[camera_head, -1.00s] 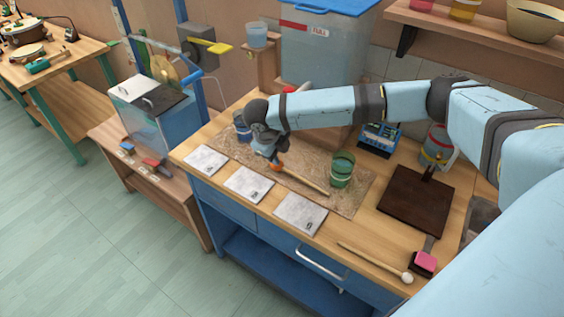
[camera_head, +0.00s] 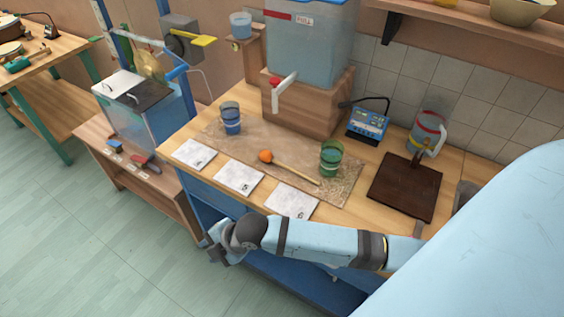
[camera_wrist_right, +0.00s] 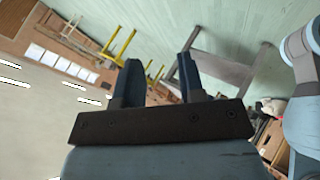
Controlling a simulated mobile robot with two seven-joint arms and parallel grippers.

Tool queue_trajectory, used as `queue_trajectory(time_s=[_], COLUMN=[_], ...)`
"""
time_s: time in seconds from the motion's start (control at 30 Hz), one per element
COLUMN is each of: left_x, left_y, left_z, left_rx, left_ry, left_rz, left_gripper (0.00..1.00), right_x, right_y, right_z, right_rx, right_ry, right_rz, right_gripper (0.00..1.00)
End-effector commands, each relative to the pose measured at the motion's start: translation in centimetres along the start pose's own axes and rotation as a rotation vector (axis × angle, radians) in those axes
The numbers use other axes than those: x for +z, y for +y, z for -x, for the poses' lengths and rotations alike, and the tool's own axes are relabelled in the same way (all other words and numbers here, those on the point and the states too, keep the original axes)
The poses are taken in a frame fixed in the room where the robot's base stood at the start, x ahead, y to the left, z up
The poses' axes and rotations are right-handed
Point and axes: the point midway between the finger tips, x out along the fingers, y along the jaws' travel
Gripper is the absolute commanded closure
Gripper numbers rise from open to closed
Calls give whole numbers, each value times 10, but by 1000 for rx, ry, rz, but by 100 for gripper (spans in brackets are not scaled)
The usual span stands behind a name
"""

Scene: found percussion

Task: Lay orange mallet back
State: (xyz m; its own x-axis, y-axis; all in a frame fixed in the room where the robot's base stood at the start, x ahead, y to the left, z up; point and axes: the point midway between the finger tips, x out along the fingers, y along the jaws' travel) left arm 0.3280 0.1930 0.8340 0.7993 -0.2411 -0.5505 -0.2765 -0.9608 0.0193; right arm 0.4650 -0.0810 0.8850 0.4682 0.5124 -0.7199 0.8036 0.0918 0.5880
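The orange mallet (camera_head: 292,170) lies on the tan mat (camera_head: 345,190) on the workbench. Its round orange head is at the left and its wooden handle points right toward the green cup. My right gripper (camera_head: 214,254) is away from the mallet, in front of the bench's front edge. In the right wrist view its two fingers (camera_wrist_right: 160,75) stand apart with nothing between them. My left gripper is not in view.
A blue cup (camera_head: 231,118) and a green cup (camera_head: 330,158) stand on the mat. Three white cards (camera_head: 238,179) lie along its front. A dark board (camera_head: 403,188), a blue device (camera_head: 367,125) and a jug (camera_head: 428,132) are at right. A water tank (camera_head: 310,45) stands behind.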

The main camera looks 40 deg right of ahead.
Motion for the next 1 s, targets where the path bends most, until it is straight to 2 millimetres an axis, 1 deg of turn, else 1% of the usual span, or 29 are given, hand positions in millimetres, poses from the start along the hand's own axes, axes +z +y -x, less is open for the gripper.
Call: queue_trajectory(time_s=[0.03, 0.13, 0.2, 0.27, 0.3, 0.43, 0.5, 0.63, 0.9, 1.0], left_x=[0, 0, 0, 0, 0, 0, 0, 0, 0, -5], left_y=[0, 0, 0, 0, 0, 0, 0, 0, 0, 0], left_z=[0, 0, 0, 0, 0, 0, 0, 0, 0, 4], left_rx=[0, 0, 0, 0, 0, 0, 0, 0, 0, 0], left_ry=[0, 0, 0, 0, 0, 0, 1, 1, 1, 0], left_rz=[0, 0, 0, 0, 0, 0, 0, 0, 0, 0], left_gripper=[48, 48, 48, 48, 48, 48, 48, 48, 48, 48], right_x=[-3, 2, 12, 21, 29, 49, 57, 64, 65, 63], right_y=[-16, -39, -58, -75, -87, -122, -136, -148, -149, -146], right_z=[2, 12, 22, 32, 40, 64, 74, 85, 86, 91], right_rx=[45, 149, 220, 280, 318, 423, 461, 500, 506, 506], right_ry=[12, 21, 19, 16, 12, 1, -4, -7, -6, -7], right_rz=[-159, -470, -679, -844, -943, -1188, -1272, -1348, -1359, -1359], right_gripper=[64, 64, 64, 64, 64, 64, 64, 64, 64, 64])
